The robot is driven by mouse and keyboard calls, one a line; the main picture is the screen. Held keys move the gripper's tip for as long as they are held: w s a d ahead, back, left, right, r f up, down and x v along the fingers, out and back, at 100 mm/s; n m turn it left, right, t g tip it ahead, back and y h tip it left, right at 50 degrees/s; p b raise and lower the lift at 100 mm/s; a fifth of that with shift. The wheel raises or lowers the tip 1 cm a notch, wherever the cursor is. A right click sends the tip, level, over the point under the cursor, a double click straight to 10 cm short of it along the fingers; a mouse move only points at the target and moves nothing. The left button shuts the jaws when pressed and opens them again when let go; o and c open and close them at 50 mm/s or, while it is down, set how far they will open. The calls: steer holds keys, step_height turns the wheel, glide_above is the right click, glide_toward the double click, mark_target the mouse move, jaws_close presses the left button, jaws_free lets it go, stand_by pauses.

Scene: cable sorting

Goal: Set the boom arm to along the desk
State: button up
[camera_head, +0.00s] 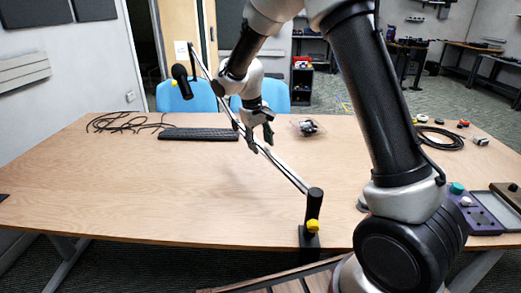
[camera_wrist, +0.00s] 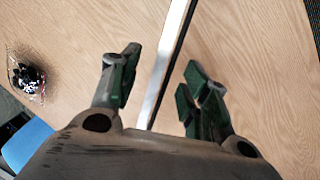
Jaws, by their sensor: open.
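The boom arm (camera_head: 287,171) is a thin silver and black bar. It rises from a black post with a yellow knob (camera_head: 313,226) at the desk's near edge and slants back and left over the desk (camera_head: 150,205). A black microphone (camera_head: 182,81) hangs at its far end. My gripper (camera_head: 257,141) is at the middle of the bar, pointing down. In the wrist view my gripper (camera_wrist: 157,88) is open, with the bar (camera_wrist: 166,68) running between its two fingers. I see a gap on both sides of the bar, so I see no grip on it.
A keyboard (camera_head: 212,134) and a tangle of black cable (camera_head: 122,122) lie at the back left. A clear bag (camera_head: 308,127) lies at the back middle. A coiled cable (camera_head: 440,139) and a purple box (camera_head: 473,212) are at the right. The front left desk is clear.

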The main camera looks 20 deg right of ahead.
mark_target(261, 146)
steer(key=shift+w+d+f, duration=0.1)
steer(key=shift+d+f, duration=0.1)
steer(key=shift+f, duration=0.7)
steer(key=shift+d+f, duration=0.15)
steer(key=shift+f, duration=0.7)
jaws_close()
